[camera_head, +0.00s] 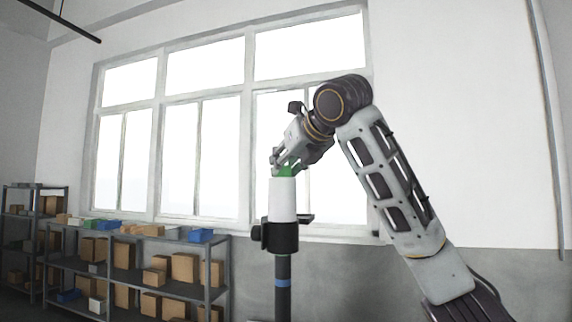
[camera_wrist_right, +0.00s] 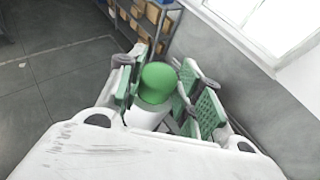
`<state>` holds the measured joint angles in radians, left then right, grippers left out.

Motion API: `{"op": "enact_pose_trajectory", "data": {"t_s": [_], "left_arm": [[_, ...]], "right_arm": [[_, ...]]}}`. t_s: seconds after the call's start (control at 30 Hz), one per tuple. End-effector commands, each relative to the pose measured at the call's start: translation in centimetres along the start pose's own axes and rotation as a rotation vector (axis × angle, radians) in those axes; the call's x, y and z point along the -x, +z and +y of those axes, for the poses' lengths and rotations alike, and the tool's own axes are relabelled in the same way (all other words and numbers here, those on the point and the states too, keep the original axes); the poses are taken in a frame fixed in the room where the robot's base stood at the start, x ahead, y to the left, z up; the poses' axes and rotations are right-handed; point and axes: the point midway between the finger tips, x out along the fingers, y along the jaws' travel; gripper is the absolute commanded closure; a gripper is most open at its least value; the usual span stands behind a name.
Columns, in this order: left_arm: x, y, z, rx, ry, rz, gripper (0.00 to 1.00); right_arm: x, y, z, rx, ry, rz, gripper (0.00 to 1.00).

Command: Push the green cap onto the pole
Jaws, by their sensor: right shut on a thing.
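The pole (camera_head: 283,280) stands upright, dark with a blue band, a black clamp and a wide white cylinder (camera_head: 283,200) at its top. The green cap (camera_head: 285,171) is at the top of the white cylinder, partly hidden by my fingers. My right gripper (camera_head: 281,166) reaches in from the right and is shut on the cap. In the right wrist view the green cap (camera_wrist_right: 157,82) sits between the green-padded fingers, with a white round part (camera_wrist_right: 146,117) against it. I cannot tell how far the cap is seated. My left gripper is not in view.
A grey shelf rack (camera_head: 140,270) with cardboard boxes and blue bins stands at the lower left. A large window (camera_head: 225,120) fills the wall behind. The space around the pole's top is clear apart from my right arm.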

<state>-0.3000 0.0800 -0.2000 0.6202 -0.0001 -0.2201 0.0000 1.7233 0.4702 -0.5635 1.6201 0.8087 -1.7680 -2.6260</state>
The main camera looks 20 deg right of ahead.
Motion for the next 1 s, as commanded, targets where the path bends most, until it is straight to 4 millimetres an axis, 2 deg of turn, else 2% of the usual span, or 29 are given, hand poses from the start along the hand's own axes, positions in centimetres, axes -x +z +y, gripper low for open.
{"op": "enact_pose_trajectory", "data": {"t_s": [0.97,1.0], "left_arm": [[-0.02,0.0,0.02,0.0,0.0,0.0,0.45],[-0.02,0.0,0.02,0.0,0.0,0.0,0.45]], "right_arm": [[-0.22,-0.35,0.08,0.002,0.0,0.007,0.8],[-0.23,-0.36,0.08,0.002,0.0,0.008,0.61]]}}
